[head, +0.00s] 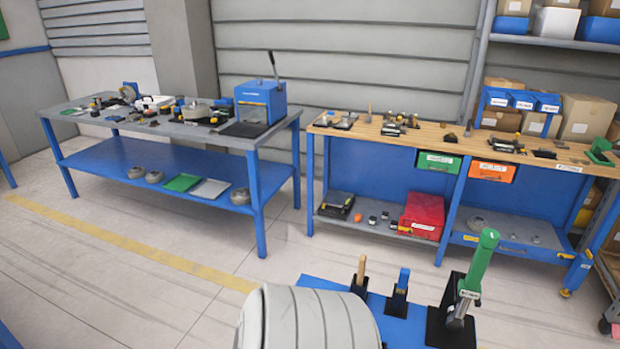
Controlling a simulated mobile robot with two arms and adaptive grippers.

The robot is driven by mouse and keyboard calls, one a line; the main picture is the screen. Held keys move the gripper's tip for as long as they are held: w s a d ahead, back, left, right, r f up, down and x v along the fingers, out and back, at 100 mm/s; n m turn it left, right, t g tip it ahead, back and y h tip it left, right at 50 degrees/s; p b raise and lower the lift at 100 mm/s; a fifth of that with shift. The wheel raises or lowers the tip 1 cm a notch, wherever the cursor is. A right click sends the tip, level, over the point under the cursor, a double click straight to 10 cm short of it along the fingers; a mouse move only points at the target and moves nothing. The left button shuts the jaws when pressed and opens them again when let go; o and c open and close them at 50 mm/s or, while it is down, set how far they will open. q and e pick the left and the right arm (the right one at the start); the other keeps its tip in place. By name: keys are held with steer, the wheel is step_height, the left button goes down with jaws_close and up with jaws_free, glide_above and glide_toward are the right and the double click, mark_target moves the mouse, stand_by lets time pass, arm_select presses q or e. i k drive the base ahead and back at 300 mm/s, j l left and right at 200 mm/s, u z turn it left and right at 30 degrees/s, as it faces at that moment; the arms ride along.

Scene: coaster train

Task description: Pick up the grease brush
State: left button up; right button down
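On a blue surface (322,284) at the bottom, close in front of me, three handled tools stand upright in black holders. One has a slim wooden handle (361,269) and could be the grease brush, but no bristles show. Beside it stands a shorter tool with a blue handle (403,280). To the right is a larger tool with a thick green handle (484,257) and a metal lower part, slightly tilted. I cannot tell for certain which one is the grease brush. Neither of my grippers is in view.
A grey-topped workbench (80,124) with parts and a blue press (262,100) stands at the back left. A wooden-topped workbench (440,134) with tools, bins and a red box (423,216) stands at the back right. The floor (200,260) at the left is clear.

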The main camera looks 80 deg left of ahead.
mark_target(362, 264)
steer(key=k+u, duration=0.1)
steer(key=u, duration=2.2)
